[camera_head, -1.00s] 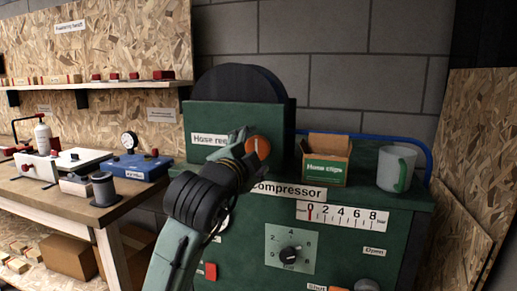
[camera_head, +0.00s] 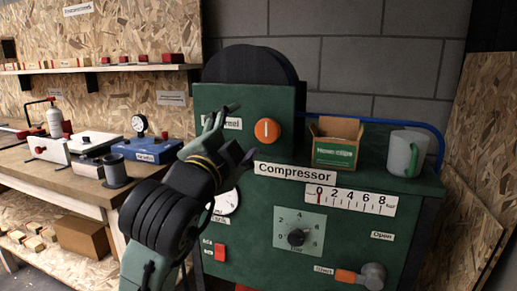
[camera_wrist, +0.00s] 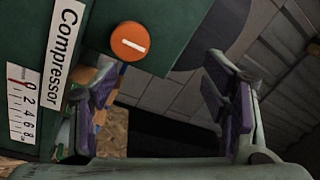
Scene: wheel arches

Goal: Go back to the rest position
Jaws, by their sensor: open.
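My gripper (camera_head: 232,135) is open and empty in the head view, in front of the left side of the green compressor (camera_head: 262,215). Its fingers point up and to the right, left of the orange knob (camera_head: 267,131) on the hose reel box. In the wrist view my gripper (camera_wrist: 165,90) shows its two fingers wide apart with nothing between them. The orange knob (camera_wrist: 130,41) appears above the left finger there, and the Compressor label (camera_wrist: 63,50) is at the left. My arm hides part of the compressor's left edge.
A workbench (camera_head: 60,180) stands at left.

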